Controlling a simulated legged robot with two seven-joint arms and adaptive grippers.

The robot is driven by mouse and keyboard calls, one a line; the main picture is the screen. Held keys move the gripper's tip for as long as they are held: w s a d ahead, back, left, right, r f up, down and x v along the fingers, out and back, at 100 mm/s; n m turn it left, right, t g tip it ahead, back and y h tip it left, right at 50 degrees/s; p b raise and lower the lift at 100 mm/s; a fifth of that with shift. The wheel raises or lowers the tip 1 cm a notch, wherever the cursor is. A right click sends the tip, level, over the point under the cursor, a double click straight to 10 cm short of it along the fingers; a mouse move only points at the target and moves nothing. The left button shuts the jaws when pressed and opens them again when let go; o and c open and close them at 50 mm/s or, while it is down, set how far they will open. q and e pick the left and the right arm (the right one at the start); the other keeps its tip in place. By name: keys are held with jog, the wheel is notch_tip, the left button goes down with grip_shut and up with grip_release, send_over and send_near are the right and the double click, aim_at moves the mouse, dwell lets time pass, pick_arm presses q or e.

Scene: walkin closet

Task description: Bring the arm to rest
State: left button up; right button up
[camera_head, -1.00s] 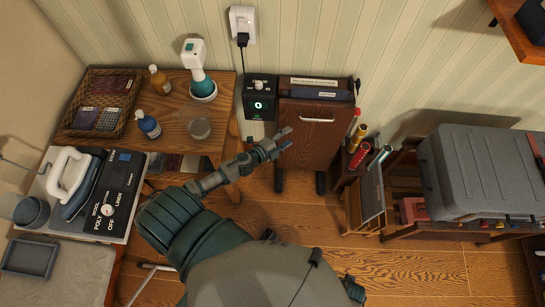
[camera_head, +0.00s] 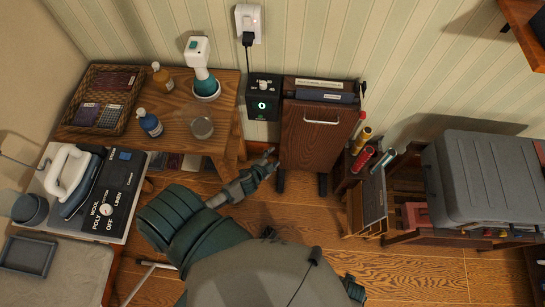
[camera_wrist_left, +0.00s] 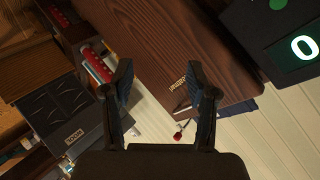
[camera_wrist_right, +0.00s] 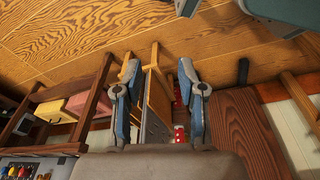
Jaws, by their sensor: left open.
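My left arm reaches from the bottom of the head view, and its left gripper (camera_head: 268,161) is between the wooden side table and the dark wooden trouser press (camera_head: 308,137). In the left wrist view the left gripper (camera_wrist_left: 161,90) has its two dark fingers apart with nothing between them; the press's brown board (camera_wrist_left: 165,50) shows beyond. My right gripper (camera_wrist_right: 158,88) shows in the right wrist view with its blue-grey fingers apart, nothing held. In the head view the right gripper is hidden or too unclear to make out.
The side table (camera_head: 180,120) carries a wicker tray (camera_head: 98,100), bottles, a glass dish and a white-and-teal device (camera_head: 203,70). An iron (camera_head: 68,180) stands at left. A grey suitcase (camera_head: 485,175) lies on a rack at right. Wooden floor (camera_head: 400,270) is open below the rack.

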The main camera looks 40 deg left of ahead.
pick_arm(q)
jog(key=s+d+f+n+g, duration=0.3)
jog(key=s+d+f+g, duration=0.2)
jog(key=s+f, duration=0.4)
jog(key=s+d+f+n+g+h, duration=0.1)
jog(key=s+d+f+n+g, duration=0.3)
jog(key=s+f, duration=0.6)
jog(key=s+g, duration=0.1)
jog(key=s, duration=0.5)
jog(key=shift+s+d, duration=0.35)
jog(key=shift+d, duration=0.05)
pick_arm(e)
jog(key=f, duration=0.1)
jog(key=s+f, duration=0.1)
jog(key=f, duration=0.1)
jog(key=s+d+f, duration=0.1)
jog(key=shift+s+d+f, duration=0.1)
jog(key=shift+s+f, duration=0.1)
jog(key=shift+f, duration=0.1)
pick_arm(q)
jog(key=shift+a, duration=0.35)
pick_arm(e)
jog(key=shift+a+r, duration=0.1)
jog(key=shift+a, duration=0.2)
pick_arm(q)
jog(key=shift+d, duration=0.25)
pick_arm(e)
jog(key=shift+d, duration=0.35)
